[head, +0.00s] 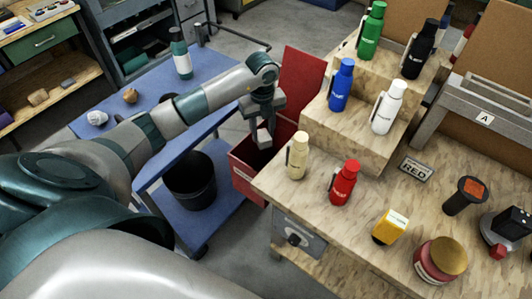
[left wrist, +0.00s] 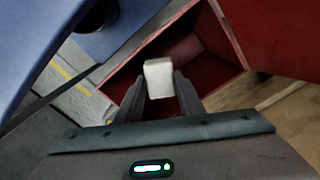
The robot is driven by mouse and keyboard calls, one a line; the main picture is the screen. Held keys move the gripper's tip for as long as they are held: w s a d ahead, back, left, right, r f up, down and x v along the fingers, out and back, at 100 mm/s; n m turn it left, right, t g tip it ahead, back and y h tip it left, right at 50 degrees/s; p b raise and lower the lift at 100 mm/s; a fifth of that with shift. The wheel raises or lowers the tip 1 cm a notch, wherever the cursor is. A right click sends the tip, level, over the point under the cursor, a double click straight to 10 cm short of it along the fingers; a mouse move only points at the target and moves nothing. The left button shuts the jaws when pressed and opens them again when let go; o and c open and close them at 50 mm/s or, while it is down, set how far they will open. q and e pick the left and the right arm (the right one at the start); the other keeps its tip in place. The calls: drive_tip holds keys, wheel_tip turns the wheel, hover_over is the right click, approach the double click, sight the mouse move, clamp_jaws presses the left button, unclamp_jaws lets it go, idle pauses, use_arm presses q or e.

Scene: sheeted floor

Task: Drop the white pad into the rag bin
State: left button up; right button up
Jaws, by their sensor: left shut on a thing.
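The white pad (left wrist: 158,78) is a small pale block held between the fingertips of my left gripper (left wrist: 160,95). In the head view the left gripper (head: 262,128) points down over the open red bin (head: 245,170), with the pad (head: 263,138) at its tips. The bin has a raised red lid (head: 302,82) behind it. In the left wrist view the pad is above the opening of the red bin (left wrist: 215,45), and the dark red inside shows around it. My right gripper is not in view.
A wooden bench (head: 330,240) with several coloured bottles stands right of the bin. A blue cart (head: 150,95) with a bottle and small lumps on top is to the left; a black bucket (head: 190,180) sits on its lower shelf.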

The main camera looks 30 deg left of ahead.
use_arm(q)
drive_tip(key=o, duration=1.1)
drive_tip(key=shift+c, duration=0.2)
drive_tip(key=shift+o, duration=0.7)
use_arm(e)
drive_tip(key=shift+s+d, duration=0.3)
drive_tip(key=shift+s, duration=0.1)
use_arm(q)
drive_tip(key=shift+r, duration=0.1)
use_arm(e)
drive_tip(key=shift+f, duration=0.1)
use_arm(q)
drive_tip(key=shift+r, duration=0.55)
wheel_tip(320, 180, up, 16)
drive_tip(key=b, duration=0.2)
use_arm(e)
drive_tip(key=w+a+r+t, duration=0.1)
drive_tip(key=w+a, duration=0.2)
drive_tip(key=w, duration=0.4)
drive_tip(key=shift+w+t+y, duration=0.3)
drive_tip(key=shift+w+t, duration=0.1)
